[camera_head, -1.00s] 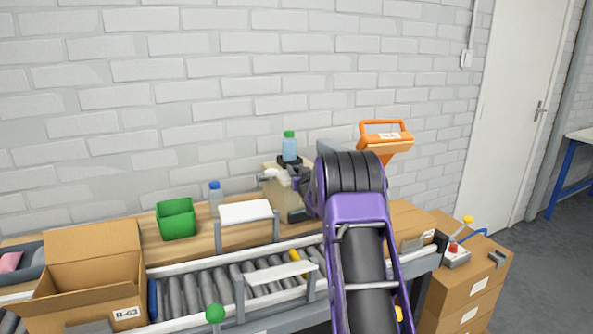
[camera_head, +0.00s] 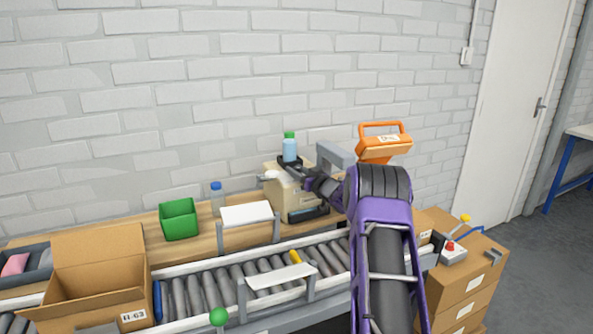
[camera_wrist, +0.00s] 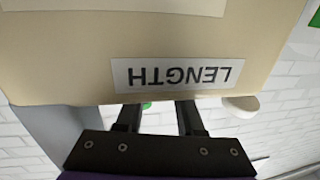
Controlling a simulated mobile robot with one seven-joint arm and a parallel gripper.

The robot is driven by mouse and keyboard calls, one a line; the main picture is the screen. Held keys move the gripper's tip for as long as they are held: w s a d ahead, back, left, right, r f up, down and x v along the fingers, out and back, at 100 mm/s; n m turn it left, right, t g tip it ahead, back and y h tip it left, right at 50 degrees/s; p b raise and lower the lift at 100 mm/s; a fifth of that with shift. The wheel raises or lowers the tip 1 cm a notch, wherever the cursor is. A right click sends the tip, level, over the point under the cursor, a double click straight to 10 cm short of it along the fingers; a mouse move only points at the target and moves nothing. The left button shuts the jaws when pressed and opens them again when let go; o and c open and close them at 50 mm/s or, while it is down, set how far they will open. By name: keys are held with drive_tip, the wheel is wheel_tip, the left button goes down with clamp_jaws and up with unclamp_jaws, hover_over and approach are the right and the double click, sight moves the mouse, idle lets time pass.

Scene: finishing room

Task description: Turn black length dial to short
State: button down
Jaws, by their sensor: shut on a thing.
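A beige machine (camera_head: 292,206) stands on the wooden bench by the wall. In the wrist view its beige face (camera_wrist: 60,50) fills the top, with a white LENGTH label (camera_wrist: 178,74) upside down. My gripper (camera_head: 292,177) is at the machine's upper part, with my purple arm reaching in from the right. In the wrist view the two dark fingers of my gripper (camera_wrist: 160,116) stand a little apart, their tips hidden behind the beige edge. The black length dial cannot be made out; it is hidden at the fingertips, where the gripper is shut on it.
A blue bottle with green cap (camera_head: 290,149) stands atop the machine. An orange handled device (camera_head: 385,148) is to its right. A green bin (camera_head: 179,220), a small bottle (camera_head: 217,198) and an open carton (camera_head: 95,292) are left. A roller conveyor (camera_head: 235,287) runs in front.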

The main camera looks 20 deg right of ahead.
drive_tip(key=c, duration=0.5)
unclamp_jaws()
drive_tip(key=v, duration=1.7)
drive_tip(key=shift+s, duration=0.25)
drive_tip(key=shift+w+a+r, duration=0.1)
